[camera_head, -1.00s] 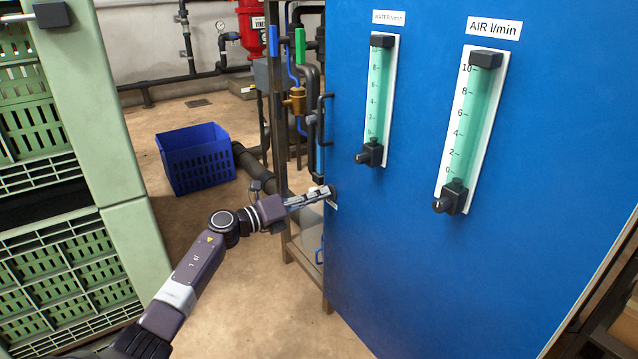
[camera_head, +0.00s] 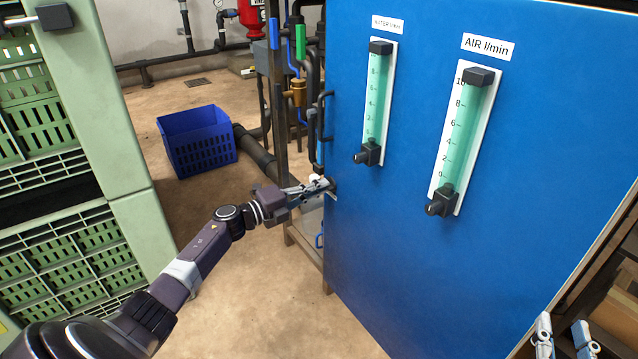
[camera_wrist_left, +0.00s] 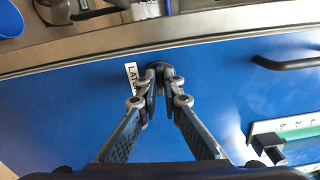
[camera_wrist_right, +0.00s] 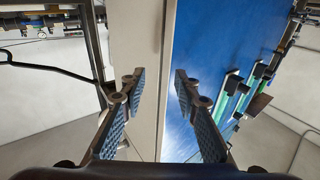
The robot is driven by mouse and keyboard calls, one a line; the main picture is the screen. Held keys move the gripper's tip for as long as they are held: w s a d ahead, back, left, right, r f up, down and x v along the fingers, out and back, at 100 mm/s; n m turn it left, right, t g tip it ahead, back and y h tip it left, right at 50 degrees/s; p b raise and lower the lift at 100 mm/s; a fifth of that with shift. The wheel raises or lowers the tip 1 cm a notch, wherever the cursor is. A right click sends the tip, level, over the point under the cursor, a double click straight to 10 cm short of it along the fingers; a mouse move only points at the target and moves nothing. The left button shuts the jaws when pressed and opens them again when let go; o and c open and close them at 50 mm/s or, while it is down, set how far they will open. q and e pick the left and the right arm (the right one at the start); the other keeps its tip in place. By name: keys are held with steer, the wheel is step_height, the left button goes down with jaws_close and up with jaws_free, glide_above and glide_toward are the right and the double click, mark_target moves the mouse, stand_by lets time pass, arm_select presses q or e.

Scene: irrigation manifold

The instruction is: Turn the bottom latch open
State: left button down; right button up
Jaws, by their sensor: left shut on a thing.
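The bottom latch is a small dark knob (camera_wrist_left: 159,68) on the blue panel (camera_wrist_left: 60,115), near its edge. A white label (camera_wrist_left: 133,78), partly covered and reading "LAT…", sits beside it in the left wrist view. My left gripper (camera_wrist_left: 159,86) is shut on the latch, with a fingertip on each side, hiding most of it. In the head view my left gripper (camera_head: 322,186) meets the panel's left edge at the latch. My right gripper (camera_head: 565,343) is at the bottom right of the head view. Its fingers are apart and empty in the right wrist view (camera_wrist_right: 158,84).
Two flow gauges, water (camera_head: 377,105) and air (camera_head: 462,140), stick out from the panel front. A dark handle (camera_head: 323,115) is on the panel's left edge. Green crates (camera_head: 60,250) stand at the left. A blue crate (camera_head: 197,142) is on the floor.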

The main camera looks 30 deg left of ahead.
arm_select(q)
steer(key=shift+a+n+p, duration=0.1)
steer(key=shift+n+p, duration=0.3)
steer(key=shift+n, duration=0.4)
arm_select(e)
steer(key=shift+s+d+f+g+h, duration=0.15)
steer(key=shift+f+g, duration=0.3)
steer(key=shift+f, duration=0.55)
steer(key=shift+s+d+f+g+h, duration=0.1)
steer(key=shift+d+f+g+h, duration=0.1)
steer(key=shift+f+g, duration=0.55)
steer(key=shift+s+d+f+g+h, duration=0.1)
steer(key=shift+f+g+h, duration=0.1)
steer(key=shift+f, duration=1)
arm_select(q)
steer(key=c, duration=2.1)
jaws_free()
steer(key=shift+s, duration=0.1)
steer(key=v, duration=1.2)
